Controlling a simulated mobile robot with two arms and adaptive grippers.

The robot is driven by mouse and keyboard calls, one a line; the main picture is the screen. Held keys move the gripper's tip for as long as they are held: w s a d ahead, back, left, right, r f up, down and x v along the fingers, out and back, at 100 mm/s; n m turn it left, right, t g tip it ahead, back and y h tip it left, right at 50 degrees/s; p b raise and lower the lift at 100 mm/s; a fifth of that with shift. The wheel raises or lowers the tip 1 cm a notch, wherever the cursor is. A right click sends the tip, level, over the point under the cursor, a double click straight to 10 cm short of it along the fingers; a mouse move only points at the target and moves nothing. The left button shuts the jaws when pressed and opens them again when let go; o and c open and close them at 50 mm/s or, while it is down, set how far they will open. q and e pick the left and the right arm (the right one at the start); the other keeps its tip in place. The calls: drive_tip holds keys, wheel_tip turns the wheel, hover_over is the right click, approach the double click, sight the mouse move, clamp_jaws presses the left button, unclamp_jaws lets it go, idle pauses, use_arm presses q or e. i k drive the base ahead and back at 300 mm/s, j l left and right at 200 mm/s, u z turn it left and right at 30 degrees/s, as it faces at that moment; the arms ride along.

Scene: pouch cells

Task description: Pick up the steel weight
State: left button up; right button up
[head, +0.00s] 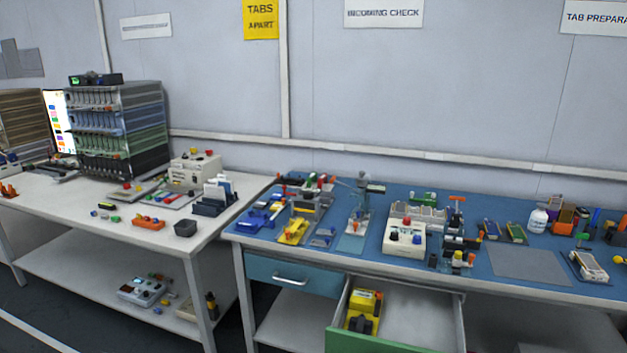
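I cannot pick out a steel weight with certainty; the small items are too small to tell apart. The open drawer (415,318) under the blue-topped bench holds a yellow item (364,299) and a dark item (360,324) at its left side. A small grey stand-like device (361,207) stands on the bench behind the drawer. Neither of my grippers is in view.
The blue bench (450,276) carries fixtures, a white instrument (404,238), a white bottle (538,219) and a bare grey mat (527,264). A closed blue drawer (291,276) sits left of the open one. A white table (75,214) with a rack (118,128) stands left.

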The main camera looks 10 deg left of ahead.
sight(362, 182)
drive_tip(key=i+j+u, duration=0.1)
drive_tip(key=i+j, duration=1.15)
drive_tip(key=i, duration=0.1)
